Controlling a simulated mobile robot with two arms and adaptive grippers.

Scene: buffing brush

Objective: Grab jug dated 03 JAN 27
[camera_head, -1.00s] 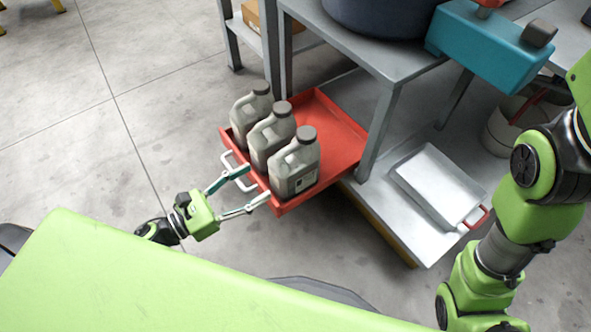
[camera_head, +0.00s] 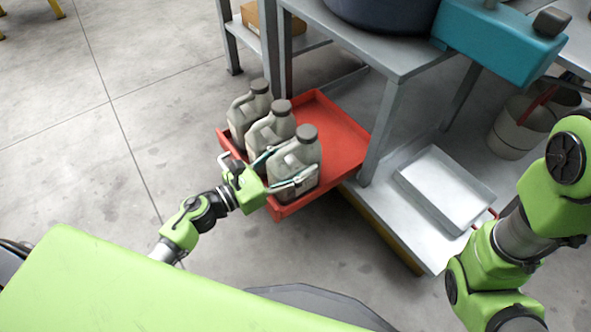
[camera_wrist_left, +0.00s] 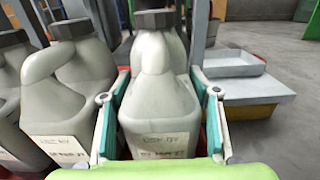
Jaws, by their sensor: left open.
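Three grey jugs with dark caps stand upright in a row in a red tray (camera_head: 335,130). The far jug (camera_head: 247,112), the middle jug (camera_head: 268,130) and the near jug (camera_head: 305,160) all show in the head view. My left gripper (camera_head: 279,168) is open, with its fingers on either side of the near jug. In the left wrist view the near jug (camera_wrist_left: 158,95) stands between the two fingers, and the middle jug (camera_wrist_left: 68,85) is just left of it. Labels show on the jugs, but their dates are too small to read. My right gripper is out of view.
A grey metal table (camera_head: 398,62) stands behind the tray, with a dark blue tub (camera_head: 385,12) on it. A pale metal tray (camera_head: 445,187) lies on the low shelf to the right. A bucket (camera_head: 515,128) stands farther right.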

